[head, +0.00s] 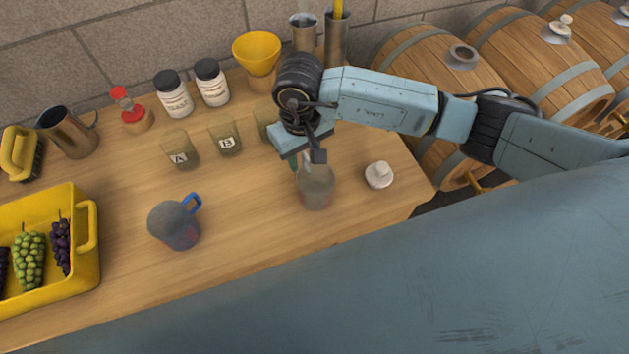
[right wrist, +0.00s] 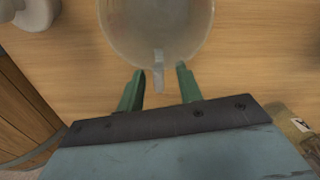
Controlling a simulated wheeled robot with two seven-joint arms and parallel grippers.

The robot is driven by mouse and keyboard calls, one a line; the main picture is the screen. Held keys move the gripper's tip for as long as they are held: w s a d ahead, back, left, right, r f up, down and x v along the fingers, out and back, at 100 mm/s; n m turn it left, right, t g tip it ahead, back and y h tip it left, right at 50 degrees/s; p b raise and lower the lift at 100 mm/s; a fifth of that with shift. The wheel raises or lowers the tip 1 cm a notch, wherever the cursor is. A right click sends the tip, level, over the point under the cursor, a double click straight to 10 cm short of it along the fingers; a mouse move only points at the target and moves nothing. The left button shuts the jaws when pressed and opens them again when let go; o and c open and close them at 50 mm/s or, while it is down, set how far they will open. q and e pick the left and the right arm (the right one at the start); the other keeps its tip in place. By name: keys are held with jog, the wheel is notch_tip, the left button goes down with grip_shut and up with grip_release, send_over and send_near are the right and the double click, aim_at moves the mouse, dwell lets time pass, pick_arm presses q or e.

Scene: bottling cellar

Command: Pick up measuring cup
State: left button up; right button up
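A clear, greyish cup (head: 317,190), which looks like the measuring cup, stands on the wooden table below my right gripper (head: 305,160). In the right wrist view the cup (right wrist: 158,25) is seen from above, with a short pale handle towards me. My right gripper (right wrist: 159,78) is open there, its green fingers on either side of the handle, with a gap showing on each side. Part of the cup's rim is hidden by the gripper in the head view. My left gripper is not in view.
A white stopper-like piece (head: 379,175) is close on the right, near the table edge. Jars marked A (head: 180,150) and B (head: 225,138) stand behind. A yellow crate (head: 75,278) holds grapes.

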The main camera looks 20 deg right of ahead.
notch_tip(320, 180, down, 2)
jog(key=shift+f, duration=0.1)
grip_shut()
dwell(0.5)
notch_tip(320, 180, up, 10)
jog(key=w+d+r+m, duration=0.1)
jog(key=d+r+m, duration=0.1)
jog(key=d+r, duration=0.4)
jog(key=d, duration=0.2)
jog(key=shift+w+d+r+m, duration=0.15)
jog(key=shift+w+d+m, duration=0.15)
jog(key=shift+w, duration=0.1)
